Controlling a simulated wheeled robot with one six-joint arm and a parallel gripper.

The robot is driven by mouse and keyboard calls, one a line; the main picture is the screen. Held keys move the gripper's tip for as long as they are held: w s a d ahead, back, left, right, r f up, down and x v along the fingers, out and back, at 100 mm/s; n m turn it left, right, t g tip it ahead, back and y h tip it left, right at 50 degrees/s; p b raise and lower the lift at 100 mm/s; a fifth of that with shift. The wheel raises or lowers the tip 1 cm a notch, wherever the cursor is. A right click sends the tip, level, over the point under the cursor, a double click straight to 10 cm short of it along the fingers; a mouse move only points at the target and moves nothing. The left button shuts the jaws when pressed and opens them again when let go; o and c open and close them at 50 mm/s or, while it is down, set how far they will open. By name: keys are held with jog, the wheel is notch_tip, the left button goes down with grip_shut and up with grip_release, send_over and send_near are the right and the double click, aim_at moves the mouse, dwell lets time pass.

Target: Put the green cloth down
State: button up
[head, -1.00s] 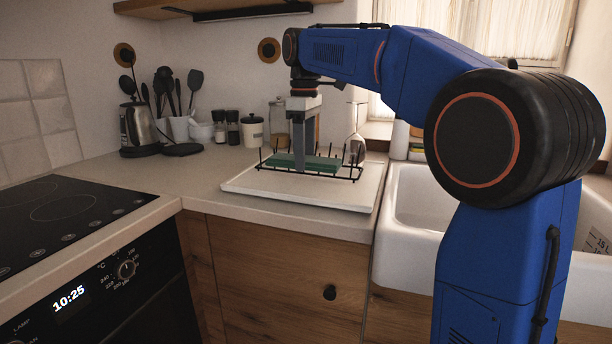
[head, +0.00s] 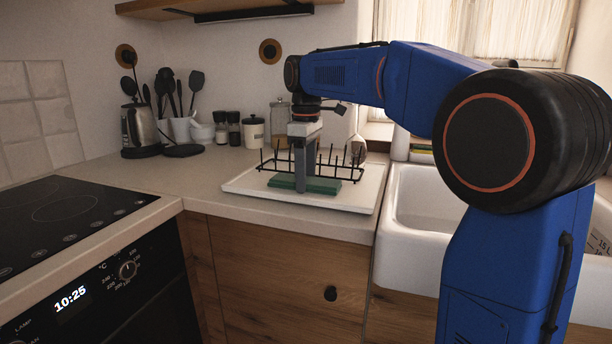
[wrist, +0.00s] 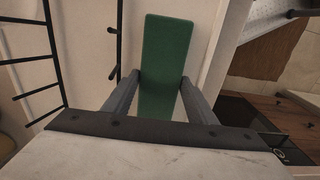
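The green cloth (head: 322,186) is a flat, oblong block at the front of the white tray (head: 350,201), in front of the black wire rack (head: 350,171). It looks to be on the tray or just above it; I cannot tell which. My gripper (head: 304,188) points straight down at the cloth. In the wrist view, my gripper's two fingertips (wrist: 160,80) press against the cloth's long sides, and the green cloth (wrist: 166,45) runs out beyond them. My gripper is shut on it.
The rack's upright prongs stand close behind my gripper. The sink (head: 420,205) is right of the tray. Jars (head: 253,131) and a kettle (head: 140,127) stand at the back. The counter left of the tray (head: 195,180) is clear.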

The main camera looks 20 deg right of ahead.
jog(key=shift+o, duration=1.1)
jog(key=shift+f, duration=0.1)
notch_tip(320, 180, up, 12)
jog(key=shift+r, duration=0.25)
